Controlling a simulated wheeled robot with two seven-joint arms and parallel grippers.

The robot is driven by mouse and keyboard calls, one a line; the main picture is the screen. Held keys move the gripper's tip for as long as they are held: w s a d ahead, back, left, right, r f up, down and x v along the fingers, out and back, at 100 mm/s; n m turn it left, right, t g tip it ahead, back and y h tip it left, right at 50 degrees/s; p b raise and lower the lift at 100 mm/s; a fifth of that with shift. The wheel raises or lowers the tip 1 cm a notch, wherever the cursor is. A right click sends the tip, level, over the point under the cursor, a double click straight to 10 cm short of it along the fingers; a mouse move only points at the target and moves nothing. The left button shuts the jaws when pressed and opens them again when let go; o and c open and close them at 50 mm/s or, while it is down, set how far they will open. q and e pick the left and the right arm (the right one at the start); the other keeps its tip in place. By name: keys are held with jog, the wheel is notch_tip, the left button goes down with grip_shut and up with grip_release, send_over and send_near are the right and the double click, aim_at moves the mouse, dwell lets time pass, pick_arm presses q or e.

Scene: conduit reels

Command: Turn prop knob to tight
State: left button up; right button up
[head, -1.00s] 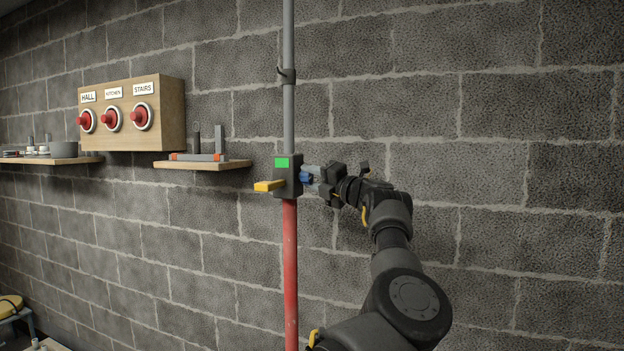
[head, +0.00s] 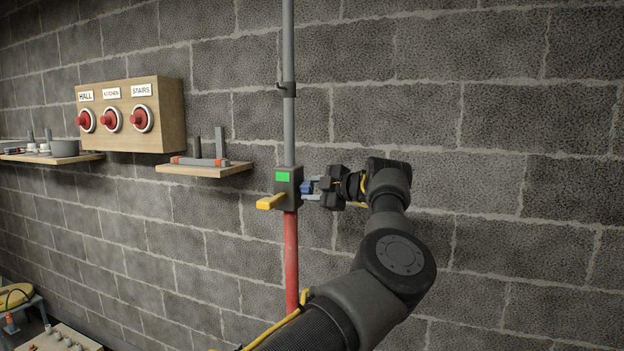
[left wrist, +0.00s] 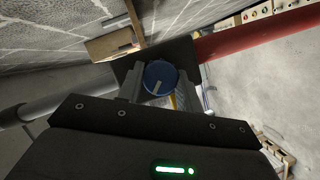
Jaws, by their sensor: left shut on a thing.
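The prop is a vertical pole, grey above and red below (head: 291,255), with a dark clamp block (head: 289,188) that bears a green patch and a yellow lever (head: 271,202). A blue knob (head: 306,187) sits on the block's right side. My left gripper (head: 311,187) reaches it from the right, its fingers shut on the knob. In the left wrist view the round knob (left wrist: 160,76) lies between the fingers, and a pale mark shows on its face. My right gripper is in no view.
A wooden box (head: 165,115) with several red buttons hangs on the block wall at left. A small shelf (head: 203,170) with grey parts is left of the pole. A longer shelf (head: 85,156) is further left. The wall right of my arm is bare.

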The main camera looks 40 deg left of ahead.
pick_arm(q)
jog(key=shift+r+m+h, duration=0.2)
jog(key=shift+m+h, duration=0.1)
jog(key=shift+m, duration=0.4)
jog(key=shift+f+m+g+h, duration=0.1)
jog(key=shift+m+g+h, duration=0.2)
jog(key=shift+m+g, duration=0.3)
jog(key=m+g+h, duration=0.1)
jog(key=m, duration=0.2)
jog(key=shift+w+m+g, duration=0.15)
jog(key=shift+m+g, duration=0.15)
jog(key=o, duration=1)
